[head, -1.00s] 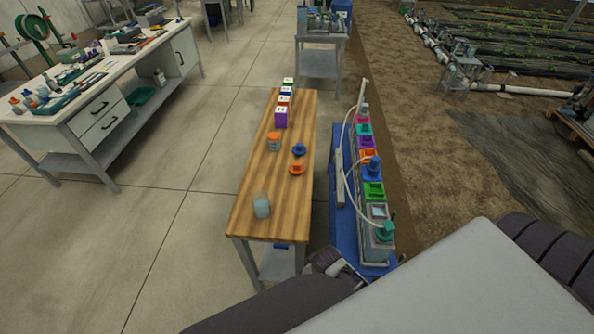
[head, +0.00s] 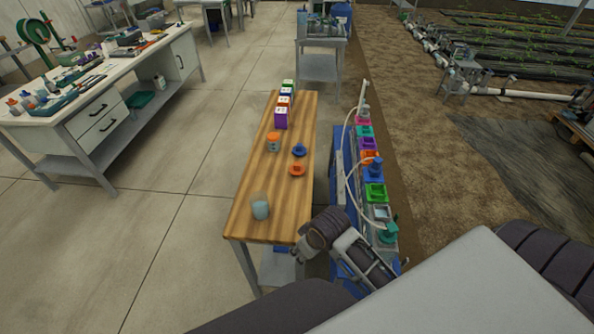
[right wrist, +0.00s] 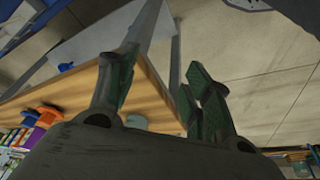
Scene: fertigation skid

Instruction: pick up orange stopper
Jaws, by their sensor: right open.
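The orange stopper (head: 297,170) sits on the wooden table (head: 247,190), right of its middle, just in front of a blue stopper (head: 299,150). My right gripper (head: 301,256) is at the table's near right corner, well short of the orange stopper. In the right wrist view its two fingers (right wrist: 158,85) are spread with nothing between them. An orange shape (right wrist: 42,109) at the left of that view looks like the stopper, partly cut off by other things. My left gripper is not in view.
A clear jar with pale liquid (head: 260,208) stands at the table's near end. An orange-capped jar (head: 274,143) is left of the stoppers. Several coloured boxes (head: 282,119) line the far end. The skid with coloured sockets (head: 376,192) runs along the right side.

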